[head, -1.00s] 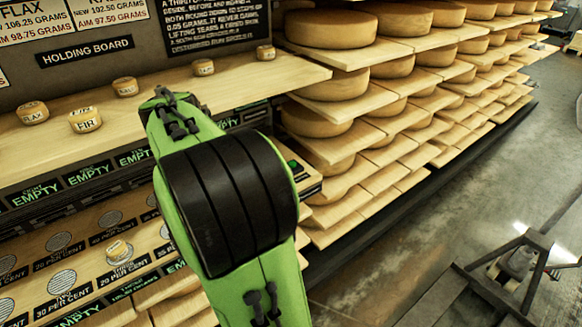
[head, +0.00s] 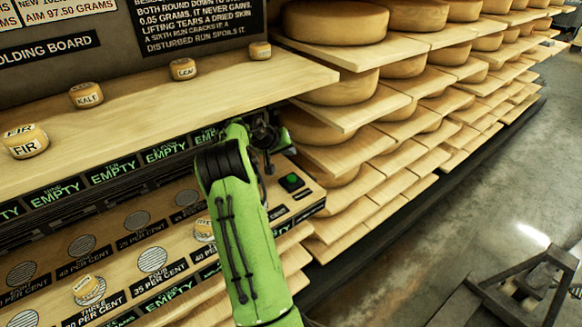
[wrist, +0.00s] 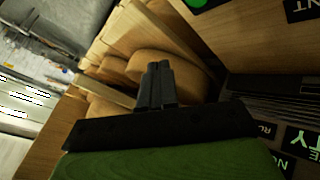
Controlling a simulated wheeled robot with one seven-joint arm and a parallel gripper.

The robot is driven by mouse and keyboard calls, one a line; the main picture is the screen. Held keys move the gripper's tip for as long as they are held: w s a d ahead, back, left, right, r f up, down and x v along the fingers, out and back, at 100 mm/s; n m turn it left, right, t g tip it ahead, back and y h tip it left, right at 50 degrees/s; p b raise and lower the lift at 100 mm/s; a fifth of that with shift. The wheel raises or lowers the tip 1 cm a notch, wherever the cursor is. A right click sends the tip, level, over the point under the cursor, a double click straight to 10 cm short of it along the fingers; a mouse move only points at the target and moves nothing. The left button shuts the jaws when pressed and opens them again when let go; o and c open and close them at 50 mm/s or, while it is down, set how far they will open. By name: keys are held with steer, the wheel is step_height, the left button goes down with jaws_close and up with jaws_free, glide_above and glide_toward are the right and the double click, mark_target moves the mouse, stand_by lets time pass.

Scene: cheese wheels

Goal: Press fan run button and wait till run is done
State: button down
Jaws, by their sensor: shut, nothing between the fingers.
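A round green button (head: 291,182), likely the fan run button, sits on a dark plate at the right end of the wooden unit under the upper shelf. Part of a green disc (wrist: 198,2) shows at the top edge of the wrist view. My gripper (wrist: 158,70) is shut, with its two dark fingers together and nothing between them. In the wrist view it is apart from the green disc, which lies up and to the right. In the head view my green arm reaches up just left of the button, and the fingertips are hard to make out.
Small labelled cheeses, such as FIR (head: 25,141) and KALE (head: 86,95), stand on the upper shelf (head: 190,95). Another small cheese (head: 88,288) sits on the lower board among per-cent circles. Racks of big cheese wheels (head: 330,24) fill the right.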

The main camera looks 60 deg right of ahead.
mark_target(289, 179)
steer(key=shift+d+r, duration=0.15)
steer(key=shift+d, duration=0.25)
step_height(289, 179, down, 9)
steer(key=b, duration=0.6)
steer(key=shift+w+b, duration=0.1)
steer(key=shift+b, duration=0.25)
stand_by(1.5)
steer(key=shift+f, duration=0.35)
steer(key=shift+f+b, duration=0.5)
stand_by(0.4)
stand_by(0.3)
steer(key=shift+r+p, duration=0.7)
steer(key=shift+r, duration=0.2)
